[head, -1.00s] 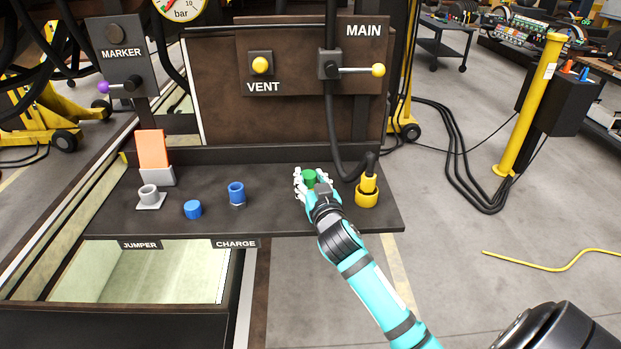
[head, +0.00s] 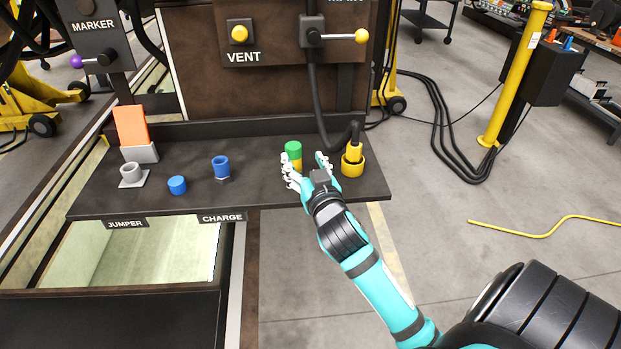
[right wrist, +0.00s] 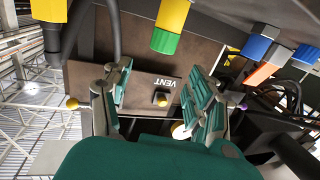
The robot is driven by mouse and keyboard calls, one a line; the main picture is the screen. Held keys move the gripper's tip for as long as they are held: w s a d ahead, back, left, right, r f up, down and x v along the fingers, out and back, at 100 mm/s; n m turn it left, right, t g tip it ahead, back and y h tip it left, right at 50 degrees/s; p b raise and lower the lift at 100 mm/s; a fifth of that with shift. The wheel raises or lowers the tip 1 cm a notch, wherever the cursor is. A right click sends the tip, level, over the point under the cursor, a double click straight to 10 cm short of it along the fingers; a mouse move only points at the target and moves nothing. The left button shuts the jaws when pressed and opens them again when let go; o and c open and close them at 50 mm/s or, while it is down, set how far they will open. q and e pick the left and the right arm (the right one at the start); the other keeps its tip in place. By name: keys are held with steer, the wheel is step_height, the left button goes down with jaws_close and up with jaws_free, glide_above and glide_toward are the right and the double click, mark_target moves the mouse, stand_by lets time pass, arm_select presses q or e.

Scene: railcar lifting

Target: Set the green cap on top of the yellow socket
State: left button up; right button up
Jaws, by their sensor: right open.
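The green cap (head: 293,148) sits upright on top of the yellow socket (head: 297,165) on the dark shelf, and the two look lined up. The right wrist view, which is turned upside down, also shows the green cap (right wrist: 165,42) against the yellow socket (right wrist: 173,15). My right gripper (head: 306,168) is open and empty, on the near side of the socket, with its fingers spread and apart from the cap. The lower part of the socket is partly hidden by a finger in the head view. My left gripper is not in view.
A yellow connector (head: 353,160) with a black hose stands just right of my gripper. A blue cap (head: 177,185), a blue socket (head: 221,166), a grey socket (head: 131,174) and an orange block (head: 131,126) stand left on the shelf (head: 255,195). The VENT panel rises behind.

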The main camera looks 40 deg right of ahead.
steer(key=v, duration=0.5)
steer(key=shift+b, duration=0.4)
steer(key=shift+w, duration=0.1)
